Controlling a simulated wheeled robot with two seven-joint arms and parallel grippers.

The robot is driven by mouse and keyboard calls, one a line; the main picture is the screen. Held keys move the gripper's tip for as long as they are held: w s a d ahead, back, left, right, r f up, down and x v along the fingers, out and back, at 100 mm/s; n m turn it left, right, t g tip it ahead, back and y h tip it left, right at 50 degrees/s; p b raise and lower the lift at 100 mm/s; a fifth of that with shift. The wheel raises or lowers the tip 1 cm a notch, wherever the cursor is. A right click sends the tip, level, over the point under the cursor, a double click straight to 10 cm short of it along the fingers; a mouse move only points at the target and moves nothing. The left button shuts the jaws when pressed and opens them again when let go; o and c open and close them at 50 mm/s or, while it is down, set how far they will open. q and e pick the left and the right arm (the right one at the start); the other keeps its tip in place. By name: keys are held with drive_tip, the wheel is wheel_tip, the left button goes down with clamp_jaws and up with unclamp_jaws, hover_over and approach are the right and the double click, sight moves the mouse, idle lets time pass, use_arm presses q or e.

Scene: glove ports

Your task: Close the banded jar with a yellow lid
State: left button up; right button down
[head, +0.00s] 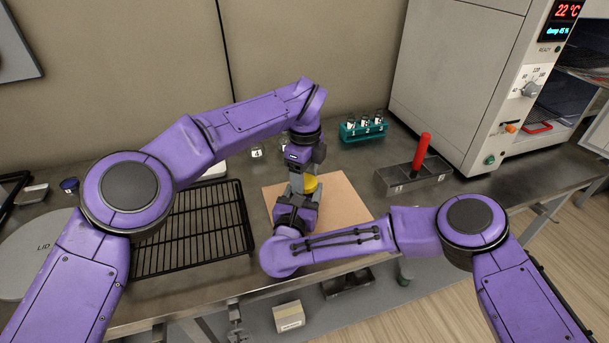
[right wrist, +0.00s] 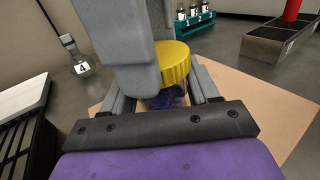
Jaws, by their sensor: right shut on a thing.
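The yellow lid (head: 310,184) shows above the brown mat, with its ribbed side large in the right wrist view (right wrist: 174,66). Just under it is a small dark purplish part of the jar (right wrist: 168,97), between the right fingers. Whether the lid touches the jar's rim is hidden. My right gripper (right wrist: 165,95) is shut on the jar from the near side. My left gripper (head: 297,186) comes down from above at the lid. Its grey finger covers the lid's left side in the right wrist view; whether its jaws are clamped on the lid cannot be seen.
A brown mat (head: 345,205) lies underneath. A black wire rack (head: 195,230) is to the left. A teal rack with vials (head: 364,130) and a grey tray with a red-handled tool (head: 410,178) stand right. A glass flask (right wrist: 78,62) stands behind left. An oven (head: 465,75) bounds the right.

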use_arm(q)
drive_tip(key=m, duration=2)
drive_tip(key=shift+m, duration=0.4)
drive_tip(key=o, duration=1.2)
